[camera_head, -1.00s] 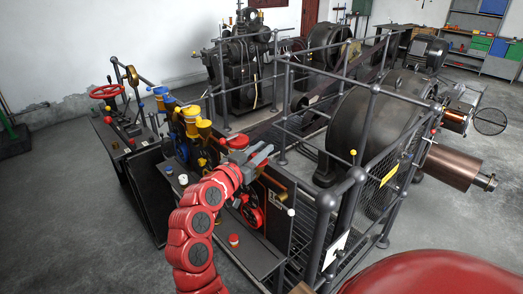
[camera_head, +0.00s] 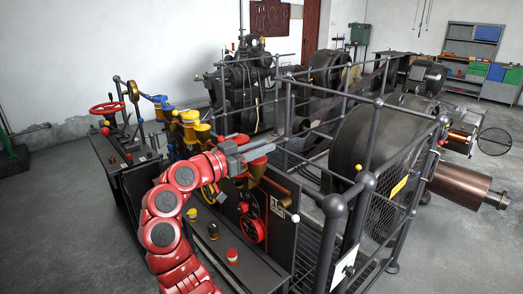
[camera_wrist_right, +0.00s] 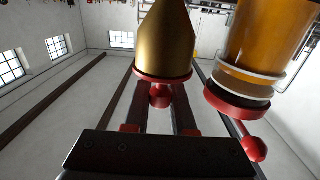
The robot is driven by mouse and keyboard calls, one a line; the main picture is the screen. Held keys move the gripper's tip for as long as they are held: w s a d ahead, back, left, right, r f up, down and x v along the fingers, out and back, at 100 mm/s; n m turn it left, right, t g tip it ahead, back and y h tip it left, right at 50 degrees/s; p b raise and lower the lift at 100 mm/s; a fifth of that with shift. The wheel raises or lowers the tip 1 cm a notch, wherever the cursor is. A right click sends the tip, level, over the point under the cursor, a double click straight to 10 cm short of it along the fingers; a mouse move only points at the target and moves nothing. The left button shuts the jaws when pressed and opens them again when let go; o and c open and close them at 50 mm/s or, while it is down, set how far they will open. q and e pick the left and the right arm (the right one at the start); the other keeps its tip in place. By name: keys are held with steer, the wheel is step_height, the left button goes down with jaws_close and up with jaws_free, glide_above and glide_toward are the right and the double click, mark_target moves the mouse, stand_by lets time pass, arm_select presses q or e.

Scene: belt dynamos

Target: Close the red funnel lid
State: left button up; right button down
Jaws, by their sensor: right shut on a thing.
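The red funnel lid (camera_wrist_right: 150,79) shows in the right wrist view as a red disc at the wide end of a gold funnel (camera_wrist_right: 165,40). It meets the funnel's rim, with no clear gap visible. My right gripper (camera_wrist_right: 160,100) is shut on the lid's small red knob (camera_wrist_right: 160,92), with one dark finger on each side. In the head view my right gripper (camera_head: 254,150) reaches in from the lower left over the control stand, beside red and brass funnel parts (camera_head: 258,161) that it partly covers. My left gripper is not in view.
A second, amber vessel (camera_wrist_right: 265,40) with a red rim and red ball stands close to the right gripper in the wrist view. Yellow funnels (camera_head: 190,118) stand left of it. Railings (camera_head: 335,215) rise on the right. A red wheel (camera_head: 252,229) is below.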

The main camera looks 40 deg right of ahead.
steer(key=c, duration=0.7)
jaws_free()
steer(key=shift+c, duration=0.2)
steer(key=s+a+b, duration=0.1)
steer(key=a+b, duration=0.2)
steer(key=a, duration=1.4)
steer(key=shift+a, duration=0.2)
